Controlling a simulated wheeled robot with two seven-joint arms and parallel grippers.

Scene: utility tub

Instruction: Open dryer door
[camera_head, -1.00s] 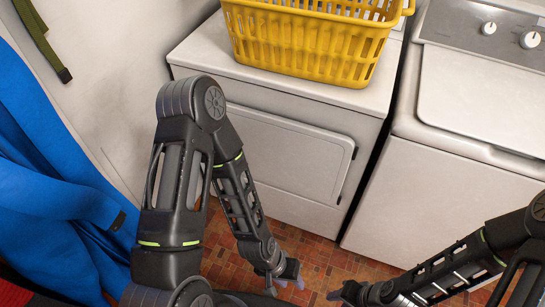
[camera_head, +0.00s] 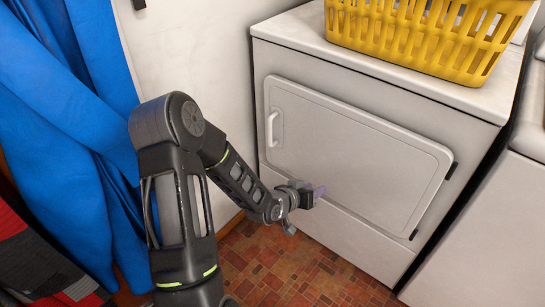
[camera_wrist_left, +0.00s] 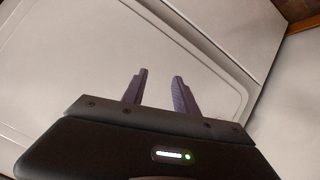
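The white dryer (camera_head: 290,48) stands against the wall, and its door (camera_head: 350,150) is closed flush with the front. The door handle (camera_head: 272,129) is a white vertical pull at the door's left edge, with hinges on the right edge. My left gripper (camera_head: 318,192) is in front of the door's lower part, below and to the right of the handle. In the left wrist view, my left gripper's two fingers (camera_wrist_left: 160,88) are apart with nothing between them, and the door panel (camera_wrist_left: 120,50) lies beyond. The handle is not recognisable there. My right gripper is out of view.
A yellow laundry basket (camera_head: 420,35) sits on the dryer top. A white washer (camera_head: 480,220) stands close on the right. Blue clothing (camera_head: 60,120) hangs at the left. Tiled floor (camera_head: 290,270) is open in front of the dryer.

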